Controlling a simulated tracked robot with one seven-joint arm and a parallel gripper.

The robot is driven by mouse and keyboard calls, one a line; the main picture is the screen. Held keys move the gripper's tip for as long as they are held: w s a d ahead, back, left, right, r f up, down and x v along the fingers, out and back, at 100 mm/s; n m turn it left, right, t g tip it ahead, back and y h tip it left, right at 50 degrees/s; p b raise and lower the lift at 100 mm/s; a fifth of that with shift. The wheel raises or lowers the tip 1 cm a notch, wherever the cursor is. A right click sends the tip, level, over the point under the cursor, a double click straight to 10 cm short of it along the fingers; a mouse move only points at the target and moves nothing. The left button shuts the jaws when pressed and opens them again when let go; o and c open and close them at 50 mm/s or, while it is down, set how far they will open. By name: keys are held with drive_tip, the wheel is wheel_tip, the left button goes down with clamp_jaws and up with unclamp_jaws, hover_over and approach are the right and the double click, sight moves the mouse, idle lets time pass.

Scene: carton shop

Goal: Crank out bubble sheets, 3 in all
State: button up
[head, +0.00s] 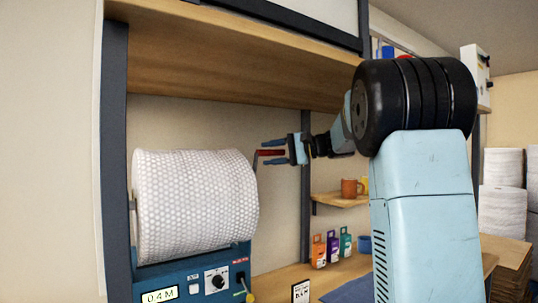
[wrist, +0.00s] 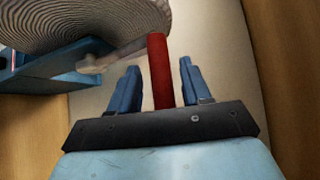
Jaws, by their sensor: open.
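A large roll of white bubble wrap (head: 195,205) sits on a blue dispenser (head: 205,277) at the left of the head view; its display (head: 160,296) reads 0.4 M. A crank with a red handle (head: 270,152) sticks out from the roll's right end. My gripper (head: 272,153) is open, its blue fingers on either side of the handle. In the wrist view the red handle (wrist: 160,65) stands between the two fingers, with a gap on each side. The pale crank arm (wrist: 112,57) runs left from it, next to the roll's end (wrist: 75,20).
A wooden shelf (head: 240,55) hangs above the roll. Dark posts (head: 115,150) frame the bay. A small shelf with an orange mug (head: 350,187) is behind my arm, and small coloured boxes (head: 332,246) stand on the bench.

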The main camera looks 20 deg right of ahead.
drive_tip(key=shift+c, duration=0.2)
drive_tip(key=shift+f, duration=0.1)
clamp_jaws()
